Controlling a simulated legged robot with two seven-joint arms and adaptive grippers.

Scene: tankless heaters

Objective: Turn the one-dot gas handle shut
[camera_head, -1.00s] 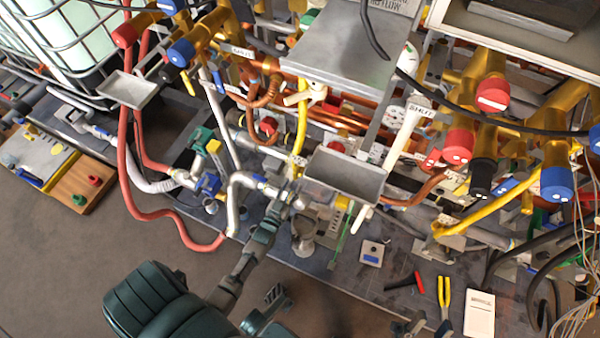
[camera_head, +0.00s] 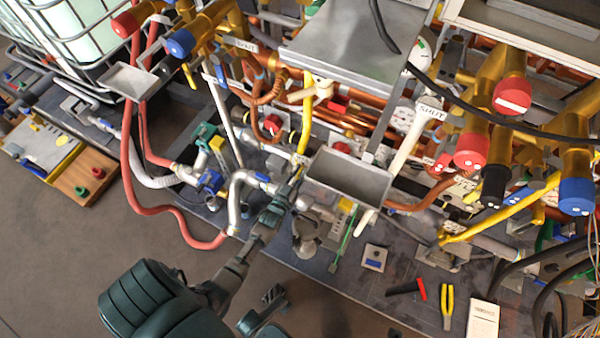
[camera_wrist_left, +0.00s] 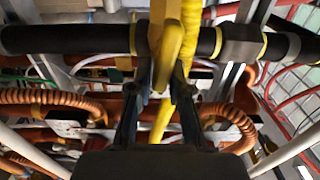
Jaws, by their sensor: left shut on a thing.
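My left gripper (camera_head: 292,184) reaches in from the lower left, at the foot of a yellow gas pipe (camera_head: 305,115). In the left wrist view, my left gripper (camera_wrist_left: 165,82) has its two dark fingers on either side of a yellow handle (camera_wrist_left: 168,48), and it is shut on it. The handle stands in front of a black horizontal pipe (camera_wrist_left: 75,40) with yellow bands. In the head view the fingers and pipework mostly hide the handle. I cannot make out any dot on it. My right gripper does not show clearly in either view.
A grey open box (camera_head: 350,176) sits just right of my left gripper. A silver bent pipe (camera_head: 235,200) and a red hose (camera_head: 160,212) lie to its left. Yellow-handled pliers (camera_head: 447,305) and a red-and-black tool (camera_head: 407,289) lie on the floor plate.

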